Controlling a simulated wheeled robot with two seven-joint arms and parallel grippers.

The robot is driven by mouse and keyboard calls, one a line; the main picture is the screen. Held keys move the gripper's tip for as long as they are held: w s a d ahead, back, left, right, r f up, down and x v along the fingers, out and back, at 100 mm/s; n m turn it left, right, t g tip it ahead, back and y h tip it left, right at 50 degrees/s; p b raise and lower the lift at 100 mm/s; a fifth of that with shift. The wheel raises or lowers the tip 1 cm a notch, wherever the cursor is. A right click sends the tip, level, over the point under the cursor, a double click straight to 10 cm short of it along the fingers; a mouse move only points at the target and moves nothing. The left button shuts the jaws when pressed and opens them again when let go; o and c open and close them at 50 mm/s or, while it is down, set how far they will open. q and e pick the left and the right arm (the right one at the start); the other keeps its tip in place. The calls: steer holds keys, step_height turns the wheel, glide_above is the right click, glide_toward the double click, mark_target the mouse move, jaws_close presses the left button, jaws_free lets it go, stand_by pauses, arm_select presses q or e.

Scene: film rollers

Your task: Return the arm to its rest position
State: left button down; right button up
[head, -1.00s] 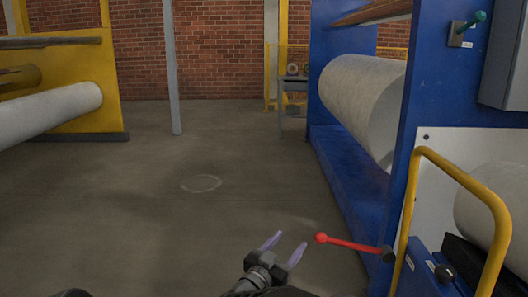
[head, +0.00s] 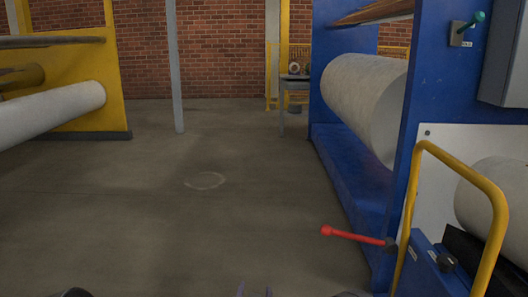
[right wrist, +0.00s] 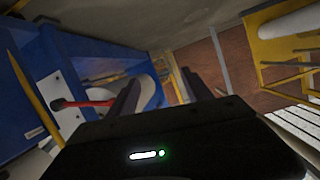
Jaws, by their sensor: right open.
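My right gripper (head: 255,291) shows only as its fingertips at the bottom edge of the head view. In the right wrist view its two dark fingers (right wrist: 163,90) stand apart, with nothing between them. It is open, empty and apart from the red lever (head: 352,236), which sticks out to the left from the blue machine (head: 352,190). The lever also shows at the left in the right wrist view (right wrist: 82,103). My left gripper is not in view.
A yellow rail (head: 459,170) stands at the right, before a white roll (head: 492,195). A large pale roll (head: 365,98) sits in the blue machine. A yellow frame with a white roll (head: 50,114) is at the left. The floor between is clear.

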steer(key=s+d+f+n+g+y, duration=0.3)
steer(key=s+f+g, duration=0.5)
steer(key=s+f, duration=1.05)
steer(key=s+d+f+m+g+y, duration=0.1)
steer(key=s+d+f+g, duration=0.15)
steer(key=s, duration=0.45)
steer(key=s+d+f+m+g, duration=0.1)
steer(key=s+d, duration=0.2)
steer(key=s, duration=0.3)
steer(key=s+d+f+g+y, duration=0.1)
steer(key=s+d+f+g, duration=0.1)
steer(key=s, duration=0.5)
step_height(320, 180, up, 27)
steer(key=s+p, duration=0.1)
steer(key=p, duration=2.6)
steer(key=shift+s+a+r+m+p, duration=0.2)
steer(key=shift+s+a+m+p, duration=0.1)
steer(key=shift+p, duration=0.1)
steer(key=shift+w, duration=0.1)
